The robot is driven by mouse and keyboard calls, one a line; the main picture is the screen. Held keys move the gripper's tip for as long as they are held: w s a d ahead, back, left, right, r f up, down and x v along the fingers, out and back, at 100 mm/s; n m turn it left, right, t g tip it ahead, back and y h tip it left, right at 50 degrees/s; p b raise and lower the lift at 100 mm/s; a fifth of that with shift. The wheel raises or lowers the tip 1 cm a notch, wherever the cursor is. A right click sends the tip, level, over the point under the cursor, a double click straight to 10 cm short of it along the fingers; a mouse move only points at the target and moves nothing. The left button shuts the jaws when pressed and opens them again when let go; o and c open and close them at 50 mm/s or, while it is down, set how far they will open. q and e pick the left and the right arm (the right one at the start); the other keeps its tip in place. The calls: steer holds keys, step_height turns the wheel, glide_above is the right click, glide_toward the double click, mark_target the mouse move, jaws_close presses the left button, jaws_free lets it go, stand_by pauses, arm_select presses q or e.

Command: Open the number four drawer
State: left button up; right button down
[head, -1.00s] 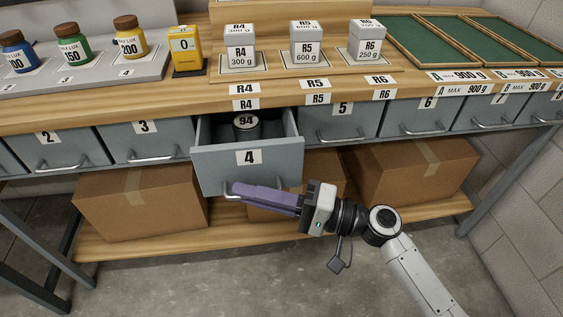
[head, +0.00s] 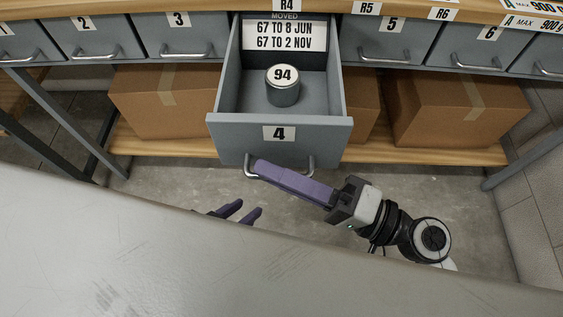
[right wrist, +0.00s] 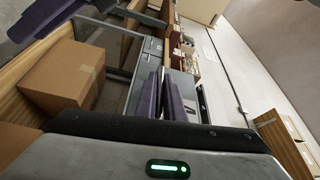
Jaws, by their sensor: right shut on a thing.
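The number four drawer (head: 280,133) is grey and pulled far out from under the counter in the head view. My right gripper (head: 262,168) is shut on the left part of its metal bar handle (head: 311,165). The right fingers also show in the right wrist view (right wrist: 164,95), where the grasp is hard to make out. Inside the drawer stands a grey cylinder marked 94 (head: 283,88). A label (head: 284,35) at the drawer's back reads "67 to 8 JUN, 67 to 2 NOV". My left gripper (head: 246,209) is low, apart from the drawer, its two fingers spread and its base hidden.
Shut drawers 3 (head: 180,38) and 5 (head: 393,42) flank the open one. Cardboard boxes (head: 455,108) stand on the wooden lower shelf (head: 430,155). Table legs (head: 75,125) stand at the left. Floor in front of the shelf is clear.

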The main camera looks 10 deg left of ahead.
steer(key=c, duration=1.9)
jaws_free()
steer(key=shift+o, duration=0.2)
steer(key=shift+d, duration=0.1)
arm_select(q)
steer(key=shift+d+f+b, duration=0.1)
steer(key=shift+b, duration=0.4)
arm_select(e)
steer(key=v, duration=1)
arm_select(q)
steer(key=shift+f, duration=0.1)
arm_select(e)
steer(key=shift+f, duration=0.1)
